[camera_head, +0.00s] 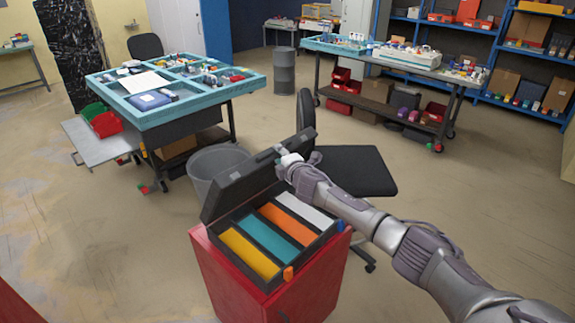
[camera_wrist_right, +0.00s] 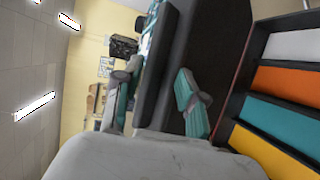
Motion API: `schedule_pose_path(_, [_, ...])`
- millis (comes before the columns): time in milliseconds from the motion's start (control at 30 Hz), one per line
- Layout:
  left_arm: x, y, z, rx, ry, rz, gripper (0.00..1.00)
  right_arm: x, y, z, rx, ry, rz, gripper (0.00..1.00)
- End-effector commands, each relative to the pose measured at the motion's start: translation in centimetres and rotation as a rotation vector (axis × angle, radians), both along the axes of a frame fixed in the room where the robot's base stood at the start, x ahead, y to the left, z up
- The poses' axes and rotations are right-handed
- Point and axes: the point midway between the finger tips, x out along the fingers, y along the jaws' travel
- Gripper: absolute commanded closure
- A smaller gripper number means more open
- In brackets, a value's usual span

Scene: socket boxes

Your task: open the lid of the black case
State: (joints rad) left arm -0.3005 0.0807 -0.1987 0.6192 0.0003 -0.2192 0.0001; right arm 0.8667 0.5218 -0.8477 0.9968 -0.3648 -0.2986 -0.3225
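The black case (camera_head: 213,213) sits on a red cabinet (camera_head: 226,278). Its lid (camera_head: 240,182) stands raised at the back, tilted steeply up. Inside are yellow, teal, orange and white blocks, which also show in the right wrist view. My right gripper (camera_head: 284,157) is at the lid's upper edge, towards its right end. In the right wrist view its fingers (camera_wrist_right: 155,102) are spread, one on each side of the lid's rim (camera_wrist_right: 158,75). Whether they touch the rim is hard to tell. My left gripper is not in view.
A black chair (camera_head: 350,168) stands close behind the case on the right. A grey bin (camera_head: 207,165) is behind it on the left. A blue-topped table (camera_head: 205,93) and a workbench (camera_head: 385,65) stand farther back.

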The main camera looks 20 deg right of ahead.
Motion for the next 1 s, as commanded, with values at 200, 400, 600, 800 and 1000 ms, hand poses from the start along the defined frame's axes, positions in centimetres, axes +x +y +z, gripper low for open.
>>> schedule_pose_path(200, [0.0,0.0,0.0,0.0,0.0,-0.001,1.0,-3.3,0.2,0.5,0.0,0.0,0.006,0.6])
schedule_pose_path(400, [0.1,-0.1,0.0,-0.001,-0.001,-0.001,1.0,-6.9,0.4,1.2,-0.002,0.001,0.005,0.6])
schedule_pose_path(600, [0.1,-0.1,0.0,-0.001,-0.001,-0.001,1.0,-9.7,0.6,1.7,-0.002,0.0,0.005,0.6])
schedule_pose_path(800, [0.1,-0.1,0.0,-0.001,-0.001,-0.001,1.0,-10.9,0.7,2.0,-0.002,0.0,0.005,0.6])
schedule_pose_path(1000, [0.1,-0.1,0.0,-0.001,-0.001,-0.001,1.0,-10.9,0.7,2.0,-0.001,0.0,0.004,0.6])
